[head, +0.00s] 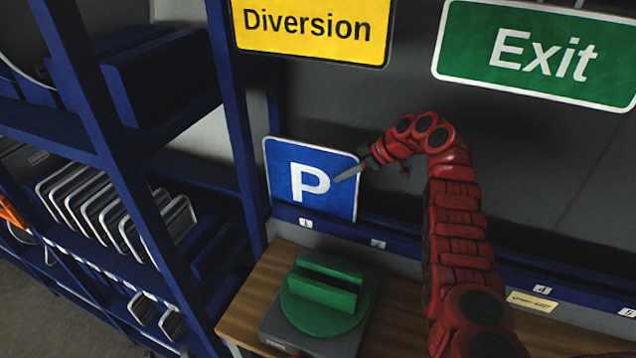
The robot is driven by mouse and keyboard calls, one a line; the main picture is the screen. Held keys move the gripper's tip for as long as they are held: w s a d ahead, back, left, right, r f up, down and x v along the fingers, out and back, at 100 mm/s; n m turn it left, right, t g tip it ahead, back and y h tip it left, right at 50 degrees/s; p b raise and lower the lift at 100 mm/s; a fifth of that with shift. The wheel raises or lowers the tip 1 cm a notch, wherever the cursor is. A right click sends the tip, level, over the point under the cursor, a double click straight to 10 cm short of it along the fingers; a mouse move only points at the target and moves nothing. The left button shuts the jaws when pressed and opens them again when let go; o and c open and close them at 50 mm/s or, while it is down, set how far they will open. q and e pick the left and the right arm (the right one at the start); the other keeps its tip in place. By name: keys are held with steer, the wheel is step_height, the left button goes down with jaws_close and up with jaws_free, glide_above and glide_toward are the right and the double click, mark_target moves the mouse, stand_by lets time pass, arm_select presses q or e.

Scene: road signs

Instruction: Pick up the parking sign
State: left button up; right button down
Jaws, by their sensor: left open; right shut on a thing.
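The parking sign (290,180) is a blue square with a white border and a white P. It stands almost upright in the slot marked 1 of the blue rail, left of centre in the head view. My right gripper (352,172) reaches it from the right and is shut on its right edge. One finger lies across the front of the sign near the P; the other finger is hidden. My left gripper is not in view.
A wooden bench (395,315) holds a green turntable fixture (325,318). A blue shelf rack (110,150) with stacked signs stands close at left. A yellow Diversion sign (310,50) and a green Exit sign (500,80) are above. The blue rail (590,300) continues right.

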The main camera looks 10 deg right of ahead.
mark_target(339, 149)
steer(key=shift+r, duration=0.15)
steer(key=shift+r+b, duration=0.3)
steer(key=shift+b, duration=0.05)
step_height(339, 149, up, 7)
steer(key=b, duration=0.3)
steer(key=shift+f, duration=0.1)
steer(key=shift+r+p, duration=0.3)
steer(key=shift+r, duration=0.9)
